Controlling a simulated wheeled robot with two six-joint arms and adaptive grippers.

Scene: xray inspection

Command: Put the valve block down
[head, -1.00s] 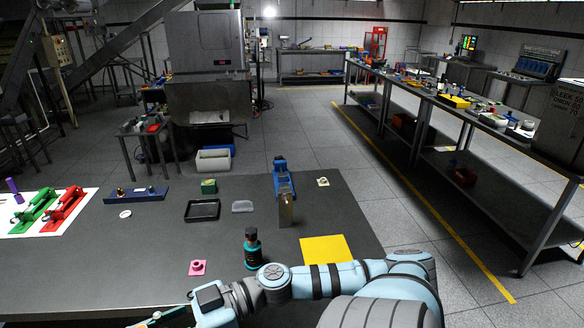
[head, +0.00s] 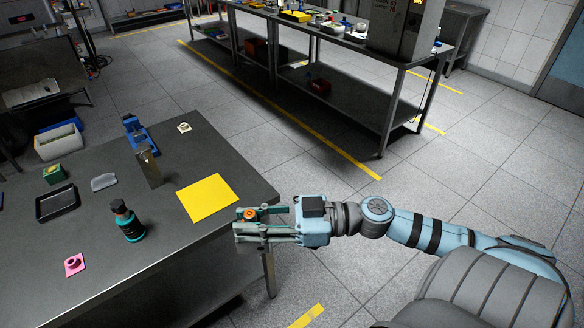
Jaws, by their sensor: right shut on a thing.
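My right gripper (head: 248,226) comes in from the right and is just off the near right corner of the grey table. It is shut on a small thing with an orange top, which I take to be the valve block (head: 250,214). The fingers hide most of the block. A flat yellow square (head: 207,198) lies on the table, left of and beyond the gripper, with nothing on it. My left gripper is not in view.
On the grey table (head: 150,240) stand a black-and-teal bottle (head: 128,222), a pink piece (head: 74,264), a black tray (head: 57,204), a metal block (head: 148,165), a blue device (head: 137,133) and a green box (head: 54,174). Open floor lies right of the table.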

